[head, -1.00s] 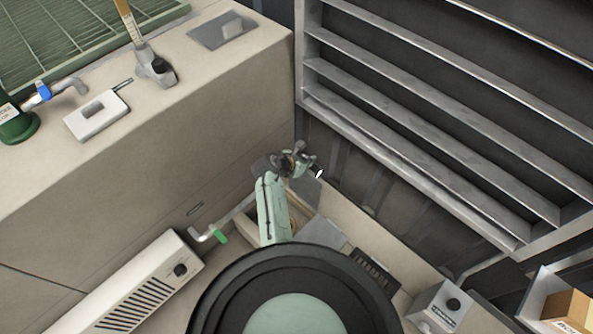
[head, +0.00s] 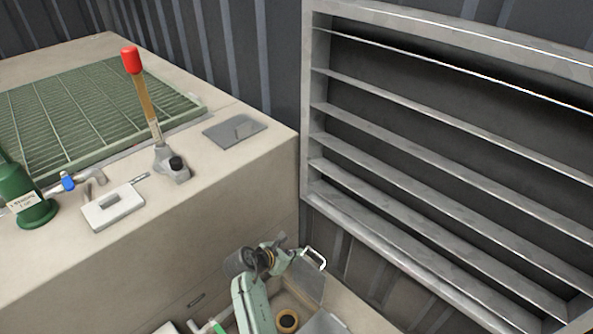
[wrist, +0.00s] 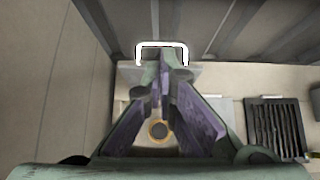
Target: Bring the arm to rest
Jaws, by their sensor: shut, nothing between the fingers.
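My gripper (head: 291,254) shows low in the middle of the head view, at the end of my pale green arm, beside the tall beige block (head: 225,240). In the wrist view my gripper (wrist: 162,70) has its dark fingers drawn together at the tips, with nothing held. A bright U-shaped bracket (head: 318,257) shows just past the fingertips; it also frames them in the wrist view (wrist: 162,44). I cannot tell whether it touches them.
On the block's top stand a lever with a red knob (head: 132,60), a white plate with a handle (head: 112,207), a blue-handled tap (head: 68,182) and a green grate (head: 60,115). A metal louvre frame (head: 312,110) fills the right. A tan ring (head: 287,321) lies below my gripper.

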